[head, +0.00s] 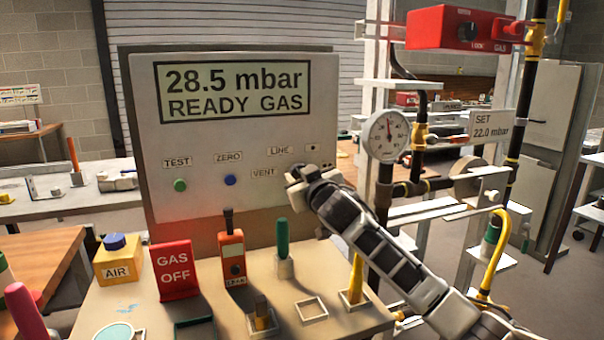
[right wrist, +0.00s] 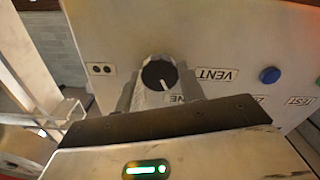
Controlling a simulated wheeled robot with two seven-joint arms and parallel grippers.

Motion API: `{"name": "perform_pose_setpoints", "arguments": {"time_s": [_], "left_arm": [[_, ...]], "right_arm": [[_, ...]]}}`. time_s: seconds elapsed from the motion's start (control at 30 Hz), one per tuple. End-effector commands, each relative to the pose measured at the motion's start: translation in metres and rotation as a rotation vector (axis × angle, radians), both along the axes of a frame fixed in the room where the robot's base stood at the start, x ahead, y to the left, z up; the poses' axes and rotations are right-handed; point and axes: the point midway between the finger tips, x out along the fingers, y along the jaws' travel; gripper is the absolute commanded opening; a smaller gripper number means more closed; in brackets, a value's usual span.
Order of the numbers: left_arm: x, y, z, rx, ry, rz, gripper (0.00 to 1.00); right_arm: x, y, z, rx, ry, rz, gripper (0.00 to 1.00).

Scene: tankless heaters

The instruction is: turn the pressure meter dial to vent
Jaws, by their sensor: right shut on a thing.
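The grey pressure meter (head: 235,135) stands upright on the bench, its display reading 28.5 mbar, READY GAS. Its black dial (right wrist: 158,73) shows in the right wrist view between the fingers of my right gripper (right wrist: 159,88). The gripper is shut on the dial. In the head view my right gripper (head: 300,178) hides the dial at the panel's lower right. My left gripper is not in view.
A green button (head: 180,185) and a blue button (head: 230,180) sit on the panel. The bench in front holds a GAS OFF sign (head: 175,270), an orange tester (head: 232,256) and a green-handled tool (head: 283,238). A round gauge (head: 387,136) and pipes stand to the right.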

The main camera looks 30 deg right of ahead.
Motion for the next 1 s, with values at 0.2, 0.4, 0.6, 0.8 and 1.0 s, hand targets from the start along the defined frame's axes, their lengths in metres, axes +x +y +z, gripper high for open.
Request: {"name": "perform_pose_setpoints", "arguments": {"time_s": [0.2, 0.4, 0.6, 0.8, 1.0], "left_arm": [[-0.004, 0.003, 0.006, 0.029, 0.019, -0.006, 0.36], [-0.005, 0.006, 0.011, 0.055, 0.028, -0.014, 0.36], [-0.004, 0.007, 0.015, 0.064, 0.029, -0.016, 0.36], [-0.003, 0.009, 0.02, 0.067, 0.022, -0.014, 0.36], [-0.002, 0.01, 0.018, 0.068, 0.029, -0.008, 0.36]], "right_arm": [[0.0, 0.0, 0.003, -0.166, 0.043, 0.0, 0.16], [0.0, 0.001, 0.002, -0.334, 0.084, 0.001, 0.16], [0.0, 0.0, 0.002, -0.482, 0.118, 0.0, 0.16], [0.0, 0.0, 0.0, -0.588, 0.145, 0.0, 0.16], [0.0, 0.001, -0.001, -0.647, 0.158, 0.001, 0.16]]}}
